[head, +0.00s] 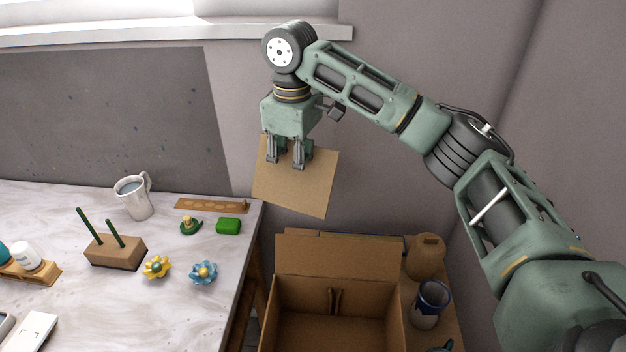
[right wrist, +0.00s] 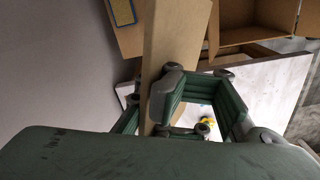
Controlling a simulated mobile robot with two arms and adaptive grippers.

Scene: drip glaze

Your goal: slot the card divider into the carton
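The card divider (head: 296,190) is a flat tan sheet. It hangs slightly tilted from my right gripper (head: 285,164), whose fingers are closed on its upper part. The right wrist view also shows the divider (right wrist: 172,40) between the fingers (right wrist: 175,105). The carton (head: 336,255) is an open brown cardboard box at the lower middle, with a flap raised at its back. The divider is above the carton and apart from it. Part of the carton also shows in the right wrist view (right wrist: 252,37). My left gripper is not in view.
Right of the carton stand a brown jar (head: 426,258) and a blue-rimmed cup (head: 429,305). Open air lies between divider and carton.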

